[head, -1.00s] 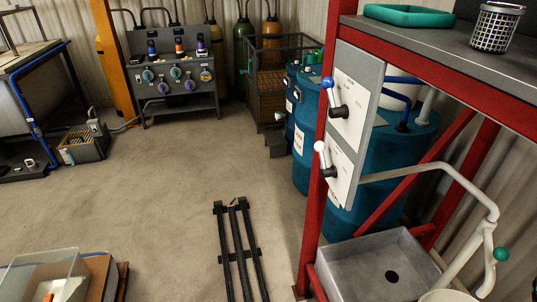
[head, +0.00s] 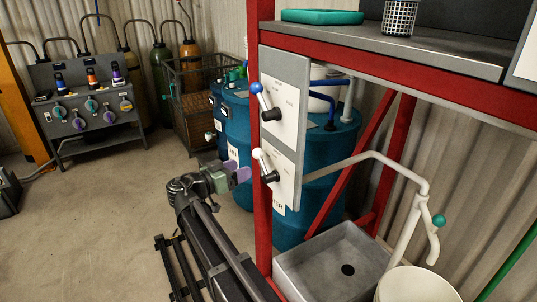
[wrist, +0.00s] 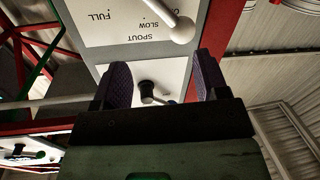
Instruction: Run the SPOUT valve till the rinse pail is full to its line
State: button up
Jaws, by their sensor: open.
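The SPOUT valve is the white-knobbed lever (head: 263,163) on the lower plate of the grey panel (head: 285,196); it tilts up and left from its black hub. Its white knob (wrist: 183,30) and the upside-down SPOUT, SLOW and FULL lettering show in the wrist view. My gripper (head: 243,175) is open and empty, left of the white knob and apart from it. Its purple fingers (wrist: 160,82) show in the wrist view. The white rinse pail (head: 415,287) stands at the bottom right under the spout pipe (head: 428,235). Its line and water level cannot be made out.
A blue-knobbed lever (head: 262,97) is on the upper plate, close above. A red post (head: 262,225) stands beside the panel. A grey sink (head: 330,262) lies left of the pail. Blue tanks (head: 240,125) stand behind. The floor (head: 110,200) at left is open.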

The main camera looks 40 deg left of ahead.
aim_at(258, 152)
jog(key=shift+n+y, duration=0.3)
jog(key=shift+y, duration=0.2)
jog(key=w, duration=1)
jog(key=shift+a+r, duration=0.1)
jog(key=shift+r, duration=0.1)
